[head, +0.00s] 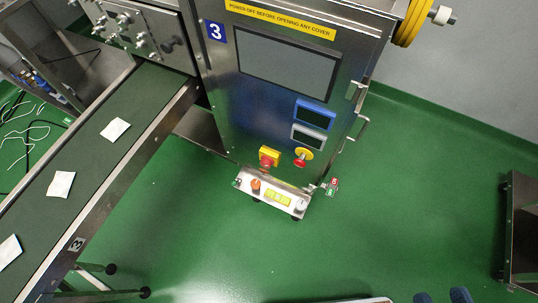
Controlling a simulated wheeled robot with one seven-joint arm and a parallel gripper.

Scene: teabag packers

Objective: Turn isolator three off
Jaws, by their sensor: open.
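A steel machine cabinet (265,110) carries a blue plate with the number 3 (215,31) at its upper left. Low on its front is a red rotary handle on a yellow plate, apparently the isolator (268,157). It is too small to tell which way the handle points. To its right is a red mushroom button on a round yellow plate (302,157). My gripper is not in view, and nothing touches the isolator.
A control box (272,192) with knobs and a yellow label juts out below the isolator. A green conveyor (90,150) with white packets runs along the left. A steel unit (523,235) stands at the right. Dark blue shapes (460,295) cut the bottom edge. Green floor before the cabinet is clear.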

